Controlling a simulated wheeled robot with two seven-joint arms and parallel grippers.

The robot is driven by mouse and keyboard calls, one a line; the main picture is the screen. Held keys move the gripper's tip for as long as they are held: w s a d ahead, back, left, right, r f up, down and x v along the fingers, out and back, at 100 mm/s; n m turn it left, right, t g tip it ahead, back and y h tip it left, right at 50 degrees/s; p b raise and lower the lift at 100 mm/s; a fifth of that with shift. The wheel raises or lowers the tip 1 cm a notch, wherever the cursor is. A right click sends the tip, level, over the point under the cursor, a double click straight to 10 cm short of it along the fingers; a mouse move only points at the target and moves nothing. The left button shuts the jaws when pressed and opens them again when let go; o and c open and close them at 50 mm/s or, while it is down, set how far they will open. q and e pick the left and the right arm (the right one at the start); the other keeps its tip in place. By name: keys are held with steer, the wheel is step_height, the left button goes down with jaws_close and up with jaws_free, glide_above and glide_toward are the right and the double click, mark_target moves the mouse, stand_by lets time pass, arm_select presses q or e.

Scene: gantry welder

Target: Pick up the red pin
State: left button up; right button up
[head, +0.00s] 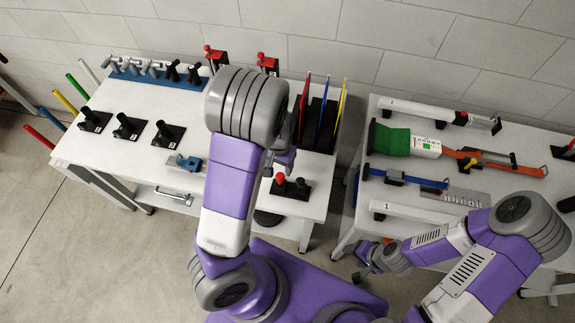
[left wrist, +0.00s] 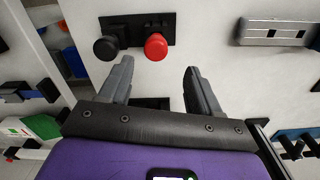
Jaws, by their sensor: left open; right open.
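The red pin (head: 280,179) has a round red knob and sits in a black holder (head: 290,189) near the front right of the left table, beside a black-knobbed pin (head: 300,183). In the left wrist view, the red pin (left wrist: 155,46) lies just beyond and between the open fingers of my left gripper (left wrist: 158,67), apart from them. In the head view, my left gripper (head: 285,160) is partly hidden behind my arm and is above the table near the pin. My right gripper (head: 364,264) is open and empty, low beside the right table.
Upright coloured panels (head: 323,118) stand in a rack just behind the pin. Several black holders (head: 127,127) and a blue-and-grey clamp (head: 186,162) are on the left table (head: 110,165). The right table carries a green-and-white tool (head: 405,141) and bars. A floor gap separates the tables.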

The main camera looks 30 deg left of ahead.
mark_target(280, 176)
arm_select(q)
steer(key=f, duration=0.2)
steer(key=f+b, duration=0.1)
steer(key=f, duration=0.1)
steer(key=s+f, duration=0.1)
steer(key=f, duration=0.1)
steer(key=shift+d+f+b, duration=0.3)
steer(key=shift+d, duration=0.05)
steer(key=shift+w+f, duration=0.1)
steer(key=shift+f, duration=0.35)
steer(key=shift+r, duration=0.1)
steer(key=c, duration=1.1)
